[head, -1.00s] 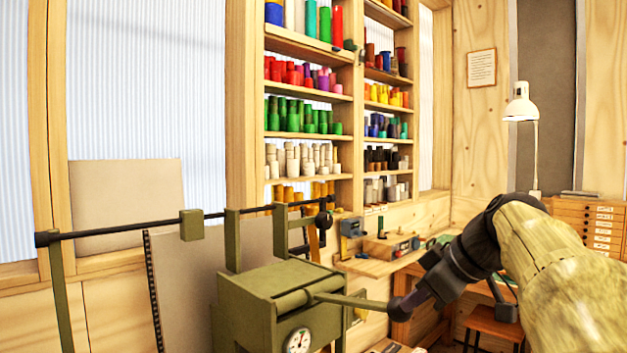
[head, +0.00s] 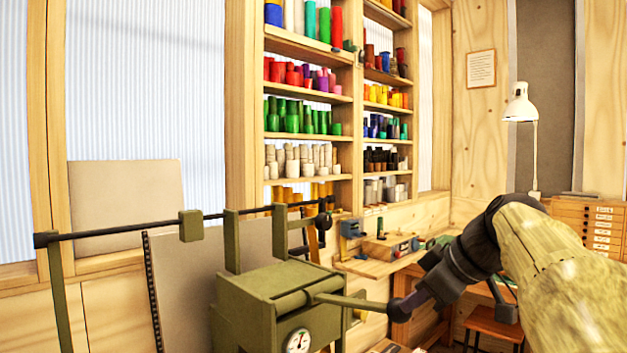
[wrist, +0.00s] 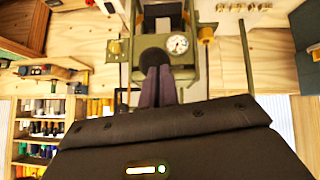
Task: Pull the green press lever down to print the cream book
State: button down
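The green press (head: 265,300) stands at the lower middle of the head view, with a round white gauge on its front. Its green lever (head: 352,301) sticks out to the right, close to level, and ends in a dark knob (head: 399,309). My gripper (head: 415,298) is at this knob, coming from the right. In the wrist view my gripper's two dark fingers (wrist: 158,72) lie side by side with almost no gap. Their tips are against the dark knob (wrist: 153,57), not clearly around it. I cannot make out the cream book for certain.
A dark bar on green posts (head: 120,230) runs left of the press, with grey-beige boards behind it. Shelves of coloured spools (head: 305,120) stand behind. A wooden bench (head: 375,265) with small tools, a white lamp (head: 521,105) and a drawer cabinet (head: 600,225) are at the right.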

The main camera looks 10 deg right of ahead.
jog(key=shift+w+f, duration=0.15)
jog(key=shift+f, duration=0.55)
notch_tip(320, 180, up, 5)
jog(key=p, duration=0.4)
jog(key=s+d+r+b, duration=0.1)
jog(key=s+d, duration=0.3)
jog(key=s, duration=0.5)
jog(key=shift+d+r, duration=0.3)
jog(key=shift+r, duration=0.3)
jog(key=shift+w, duration=0.1)
jog(key=shift+s+d, duration=0.15)
jog(key=shift+s, duration=0.05)
